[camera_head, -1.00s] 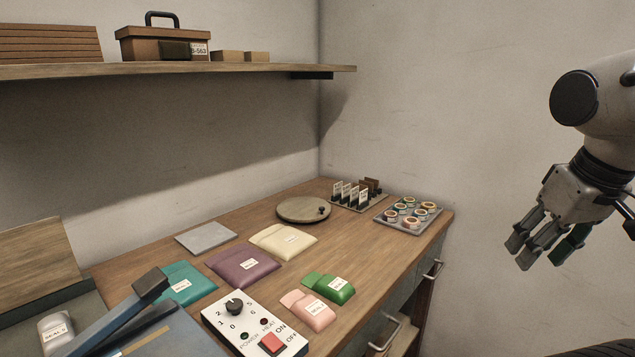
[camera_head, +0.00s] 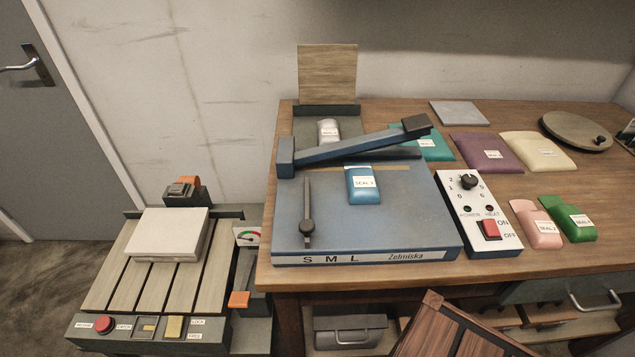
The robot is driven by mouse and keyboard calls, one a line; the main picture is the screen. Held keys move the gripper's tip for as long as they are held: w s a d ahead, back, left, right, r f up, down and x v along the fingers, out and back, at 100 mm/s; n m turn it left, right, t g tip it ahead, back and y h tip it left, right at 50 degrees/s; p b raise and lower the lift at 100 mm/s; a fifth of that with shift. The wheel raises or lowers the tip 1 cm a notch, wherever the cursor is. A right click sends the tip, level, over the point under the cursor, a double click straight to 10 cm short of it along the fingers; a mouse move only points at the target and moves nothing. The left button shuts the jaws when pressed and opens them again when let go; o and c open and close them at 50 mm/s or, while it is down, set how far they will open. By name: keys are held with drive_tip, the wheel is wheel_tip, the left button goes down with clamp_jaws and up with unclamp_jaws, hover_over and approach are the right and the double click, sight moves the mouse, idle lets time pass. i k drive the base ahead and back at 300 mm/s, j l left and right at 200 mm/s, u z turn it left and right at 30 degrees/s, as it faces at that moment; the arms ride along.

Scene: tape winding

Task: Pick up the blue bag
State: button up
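The blue bag (camera_head: 363,185) is a small pouch with a white label reading "SEAL" and a further character I cannot read surely. It lies on the blue sealing machine (camera_head: 400,215), in front of the machine's raised bar (camera_head: 350,147). My gripper is outside the current head view, so its state does not show.
A silver bag (camera_head: 328,131) lies behind the bar. Teal, purple (camera_head: 486,153), cream, pink (camera_head: 535,222) and green bags lie to the right. A control box (camera_head: 478,214) stands beside the machine. A slatted bench (camera_head: 150,265) stands at left.

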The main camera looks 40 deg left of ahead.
sight(362, 187)
drive_tip(key=u, duration=1.45)
